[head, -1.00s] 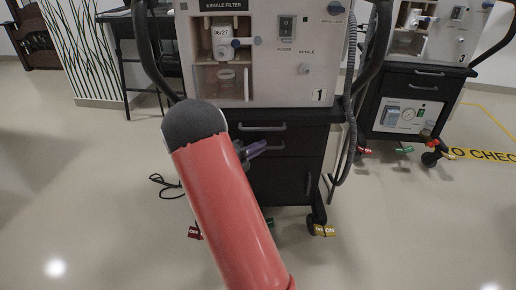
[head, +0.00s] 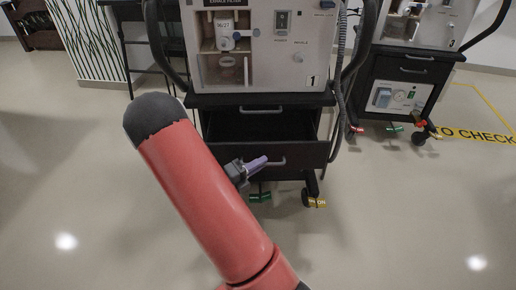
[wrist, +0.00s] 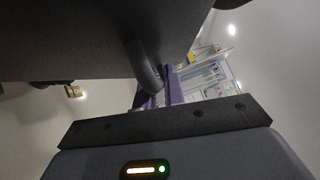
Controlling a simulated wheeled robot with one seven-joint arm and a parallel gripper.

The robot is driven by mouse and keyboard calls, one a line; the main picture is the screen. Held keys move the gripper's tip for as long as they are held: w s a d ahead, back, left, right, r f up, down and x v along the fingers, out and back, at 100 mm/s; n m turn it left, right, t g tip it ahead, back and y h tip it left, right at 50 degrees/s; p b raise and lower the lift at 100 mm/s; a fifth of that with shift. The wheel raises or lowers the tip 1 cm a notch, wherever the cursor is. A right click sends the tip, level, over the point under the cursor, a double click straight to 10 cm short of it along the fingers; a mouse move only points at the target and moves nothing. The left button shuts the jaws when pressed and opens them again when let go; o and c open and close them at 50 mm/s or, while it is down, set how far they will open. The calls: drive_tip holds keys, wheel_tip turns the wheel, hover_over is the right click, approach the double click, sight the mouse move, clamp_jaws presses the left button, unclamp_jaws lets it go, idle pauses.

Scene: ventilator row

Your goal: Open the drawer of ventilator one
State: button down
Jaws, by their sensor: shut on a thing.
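Ventilator one (head: 268,50), marked "1", stands on a black cart. A drawer (head: 308,155) below the top drawer is pulled well out, with its dark inside showing. The top drawer's handle (head: 261,109) sits above it, and that drawer is closed. My gripper (head: 262,162), with purple fingers, is shut on the open drawer's handle (head: 280,162); my red arm hides part of the drawer's left side. The wrist view shows the dark drawer front (wrist: 75,40), the handle bar (wrist: 148,68) and the purple fingers (wrist: 172,85) at it.
Another ventilator (head: 420,25) on a black cart (head: 405,85) stands at the right, near yellow floor marking (head: 475,134). The floor in front is clear.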

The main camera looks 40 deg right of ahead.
drive_tip(key=shift+s+a, duration=0.55)
drive_tip(key=shift+s, duration=0.15)
drive_tip(key=c, duration=1.8)
unclamp_jaws()
drive_tip(key=a, duration=0.5)
drive_tip(key=a+f, duration=0.1)
drive_tip(key=a, duration=0.1)
drive_tip(key=shift+w+a, duration=0.35)
drive_tip(key=shift+r, duration=0.1)
